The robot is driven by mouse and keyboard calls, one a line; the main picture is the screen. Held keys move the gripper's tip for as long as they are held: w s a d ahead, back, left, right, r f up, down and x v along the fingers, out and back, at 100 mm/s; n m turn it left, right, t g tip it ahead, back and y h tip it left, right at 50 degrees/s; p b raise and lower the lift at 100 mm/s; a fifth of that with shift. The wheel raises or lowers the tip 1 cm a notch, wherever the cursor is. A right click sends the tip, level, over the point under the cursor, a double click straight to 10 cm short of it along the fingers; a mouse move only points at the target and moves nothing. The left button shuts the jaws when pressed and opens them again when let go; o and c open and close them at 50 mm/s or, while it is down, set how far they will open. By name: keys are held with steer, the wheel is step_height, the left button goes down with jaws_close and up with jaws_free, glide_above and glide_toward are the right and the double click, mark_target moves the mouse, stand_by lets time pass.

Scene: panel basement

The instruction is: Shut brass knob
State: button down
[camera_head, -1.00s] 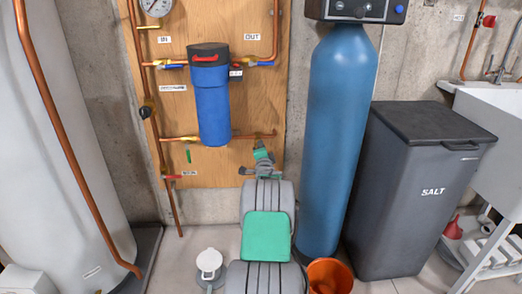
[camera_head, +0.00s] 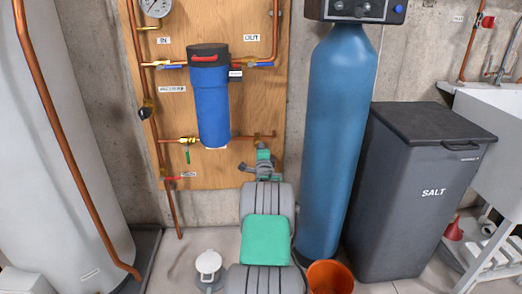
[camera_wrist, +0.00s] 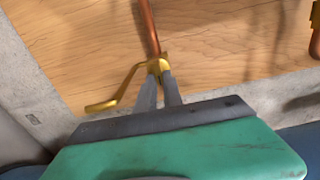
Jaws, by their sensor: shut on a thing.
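The brass knob (camera_wrist: 158,66) shows in the wrist view as a yellow brass piece at the lower end of a copper pipe (camera_wrist: 148,25). A bent brass lever (camera_wrist: 116,104) reaches down and left from it. The two grey fingers of my gripper (camera_wrist: 160,74) meet around the brass piece and are shut on it, hiding part of its underside. In the head view my gripper (camera_head: 247,168) is low at the right edge of the wooden panel, below the horizontal copper pipe. The knob is too small and covered there to make out clearly.
The blue filter housing (camera_head: 212,100) hangs on the wooden panel (camera_head: 255,100) above my gripper. A tall blue tank (camera_head: 338,120) stands close on the right. An orange bucket (camera_head: 330,278) and a white-lidded container (camera_head: 208,264) stand on the floor beside my arm.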

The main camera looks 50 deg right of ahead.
steer(key=c, duration=1.5)
jaws_free()
steer(key=p+v, duration=0.2)
steer(key=v, duration=0.6)
steer(key=shift+p, duration=0.35)
